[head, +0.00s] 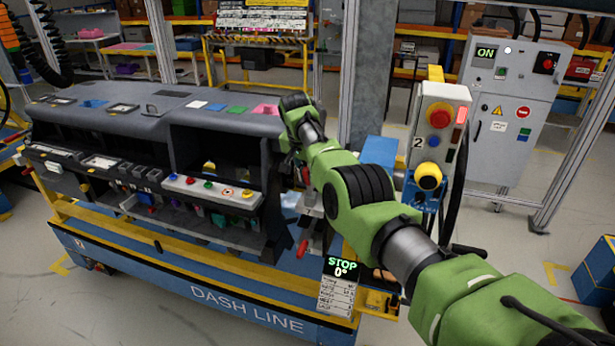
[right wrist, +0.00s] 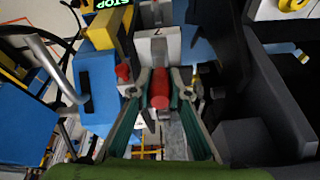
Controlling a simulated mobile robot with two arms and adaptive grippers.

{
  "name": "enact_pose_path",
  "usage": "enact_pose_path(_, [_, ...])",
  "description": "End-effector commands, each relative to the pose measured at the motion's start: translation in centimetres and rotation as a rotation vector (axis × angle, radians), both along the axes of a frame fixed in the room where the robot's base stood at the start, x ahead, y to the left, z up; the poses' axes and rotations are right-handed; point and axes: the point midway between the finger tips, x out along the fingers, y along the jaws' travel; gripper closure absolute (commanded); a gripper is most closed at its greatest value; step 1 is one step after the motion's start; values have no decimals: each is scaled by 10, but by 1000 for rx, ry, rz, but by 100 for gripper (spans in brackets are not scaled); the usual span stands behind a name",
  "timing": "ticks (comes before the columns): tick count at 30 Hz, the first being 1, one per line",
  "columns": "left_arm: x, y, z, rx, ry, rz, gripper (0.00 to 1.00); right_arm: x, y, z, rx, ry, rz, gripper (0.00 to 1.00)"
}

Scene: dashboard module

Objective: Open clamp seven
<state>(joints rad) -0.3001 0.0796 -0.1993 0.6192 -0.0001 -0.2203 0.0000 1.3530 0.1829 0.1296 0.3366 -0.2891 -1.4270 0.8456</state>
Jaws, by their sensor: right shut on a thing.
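The clamp marked 7 (right wrist: 157,45) shows in the right wrist view as a pale block with a red handle (right wrist: 160,92) in front of it. My right gripper (right wrist: 160,77) has its two fingers on either side of this red handle and is shut on it. In the head view my right arm reaches to the right end of the dashboard module (head: 190,120); the fingertips there are mostly hidden by the wrist. My left gripper is in neither view.
A second red knob (right wrist: 123,72) sits close left of the fingers. A red lever (head: 303,248) hangs below my wrist. A control post (head: 436,120) with a yellow button stands right of my arm. A STOP display (head: 342,267) is on the blue line carriage.

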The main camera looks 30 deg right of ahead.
Motion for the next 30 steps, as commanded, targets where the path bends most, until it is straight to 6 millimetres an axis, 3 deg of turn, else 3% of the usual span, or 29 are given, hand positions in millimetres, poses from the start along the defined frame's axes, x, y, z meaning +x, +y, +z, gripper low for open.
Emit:
enact_pose_path(7, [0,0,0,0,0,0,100,2,-2,3,-2,-9,-1,100])
enact_pose_path(8, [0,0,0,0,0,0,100,2,-2,3,-2,-9,-1,81])
enact_pose_path(9, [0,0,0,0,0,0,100,2,-2,3,-2,-9,-1,70])
enact_pose_path(10, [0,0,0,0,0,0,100,2,-2,3,-1,-7,-2,66])
enact_pose_path(23, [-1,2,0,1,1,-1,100,1,0,4,-1,-4,0,66])
enact_pose_path(30, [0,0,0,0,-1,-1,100,-4,6,27,-2,-7,-1,66])
